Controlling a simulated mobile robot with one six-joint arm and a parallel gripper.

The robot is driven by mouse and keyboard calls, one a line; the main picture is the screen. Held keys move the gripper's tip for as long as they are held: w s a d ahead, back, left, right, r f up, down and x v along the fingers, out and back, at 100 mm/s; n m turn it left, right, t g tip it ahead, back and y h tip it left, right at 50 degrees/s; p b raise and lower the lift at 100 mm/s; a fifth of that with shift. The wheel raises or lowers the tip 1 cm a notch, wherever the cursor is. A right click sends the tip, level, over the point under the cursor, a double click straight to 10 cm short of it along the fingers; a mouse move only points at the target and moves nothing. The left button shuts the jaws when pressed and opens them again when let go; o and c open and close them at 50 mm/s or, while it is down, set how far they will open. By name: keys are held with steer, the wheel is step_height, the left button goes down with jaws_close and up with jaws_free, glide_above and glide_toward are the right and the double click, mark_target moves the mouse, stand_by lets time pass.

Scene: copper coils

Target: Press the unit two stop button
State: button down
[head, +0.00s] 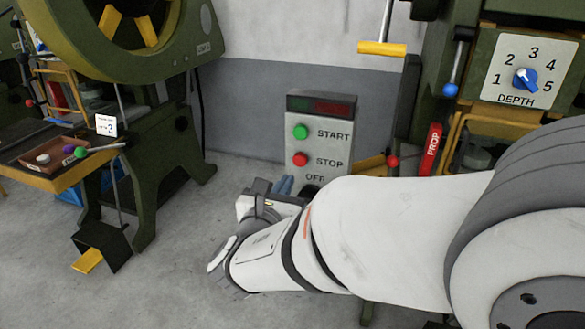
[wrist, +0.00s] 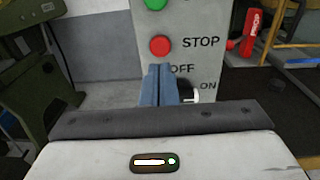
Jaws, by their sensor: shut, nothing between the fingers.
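A grey control box (head: 340,137) stands by the wall in the middle of the head view. It has a green START button (head: 301,132), a red STOP button (head: 300,159) and an OFF/ON switch, mostly hidden by my arm there. In the wrist view the red STOP button (wrist: 160,45) is just above my blue fingertips, and the switch (wrist: 190,94) is right of them. My gripper (wrist: 160,70) is shut and empty, in front of the box's lower part. A gap to the button shows; I cannot tell whether the fingertips touch the panel. No unit number is readable on the box.
A green machine (head: 150,140) with a card reading 3 stands at left, with a tray (head: 50,158) of coloured knobs. At right are a DEPTH dial (head: 526,80), a red PROP bar (head: 432,148) and a yellow-handled lever (head: 382,48). The floor (head: 190,240) left of my arm is clear.

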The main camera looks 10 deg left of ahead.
steer(key=s, duration=0.5)
steer(key=shift+s+a+r+p, duration=0.1)
steer(key=shift+s+a+p, duration=0.1)
steer(key=shift+s+p, duration=0.15)
steer(key=d+r+m+g+h+p, duration=0.3)
steer(key=d+m+g+h+p, duration=0.6)
steer(key=d+m, duration=1)
steer(key=s+d+r+m+g+y+p, duration=0.6)
steer(key=s+d+r+m+y+p, duration=0.1)
steer(key=m, duration=0.9)
steer(key=shift+s+d+r+y+p, duration=0.2)
steer(key=shift+s+d+y+p, duration=0.55)
steer(key=shift+d+y+p, duration=0.65)
steer(key=shift+d, duration=0.25)
